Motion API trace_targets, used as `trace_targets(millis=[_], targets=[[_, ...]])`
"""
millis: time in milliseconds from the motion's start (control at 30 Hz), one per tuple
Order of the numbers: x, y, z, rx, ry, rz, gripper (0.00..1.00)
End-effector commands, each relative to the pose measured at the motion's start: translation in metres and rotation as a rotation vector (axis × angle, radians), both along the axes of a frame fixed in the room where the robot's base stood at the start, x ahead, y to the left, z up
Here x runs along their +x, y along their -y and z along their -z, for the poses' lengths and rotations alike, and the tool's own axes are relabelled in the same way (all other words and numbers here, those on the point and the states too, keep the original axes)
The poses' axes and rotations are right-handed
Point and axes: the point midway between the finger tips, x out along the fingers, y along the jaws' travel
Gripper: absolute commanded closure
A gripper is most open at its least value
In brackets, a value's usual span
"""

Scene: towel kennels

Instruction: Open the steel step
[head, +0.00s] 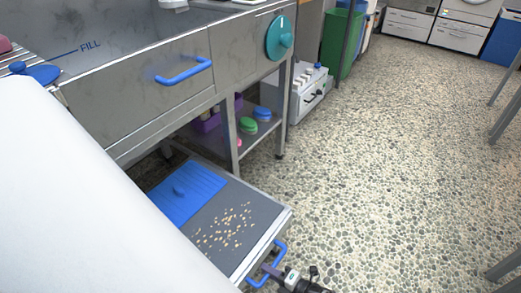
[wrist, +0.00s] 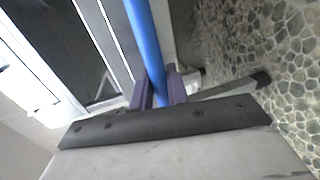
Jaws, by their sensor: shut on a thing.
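The steel step (head: 262,249) is a low drawer-like unit with a grey top. It extends out from under the steel counter at the lower middle of the head view. Its blue bar handle (head: 281,249) is on the front face. My gripper (head: 272,270) is at this handle, low over the floor. In the wrist view the blue handle (wrist: 143,40) runs between the purple fingers of my gripper (wrist: 160,88), which are shut on it. The step's far end is hidden under the counter and behind my white arm.
A blue ribbed mat (head: 190,190) and scattered tan bits (head: 228,228) lie on the step's top. The counter (head: 140,95) has a blue drawer handle (head: 184,72) and a teal knob (head: 279,38). The pebbled floor (head: 400,140) to the right is clear.

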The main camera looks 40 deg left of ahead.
Motion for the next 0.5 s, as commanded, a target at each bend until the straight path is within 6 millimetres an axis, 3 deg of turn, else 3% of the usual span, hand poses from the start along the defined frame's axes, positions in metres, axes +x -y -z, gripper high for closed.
trace_targets(millis=[200, 500], targets=[[0.004, 0.027, 0.0, -0.001, 0.0, 0.002, 1.0], [0.005, 0.039, 0.0, 0.0, 0.0, 0.001, 1.0]])
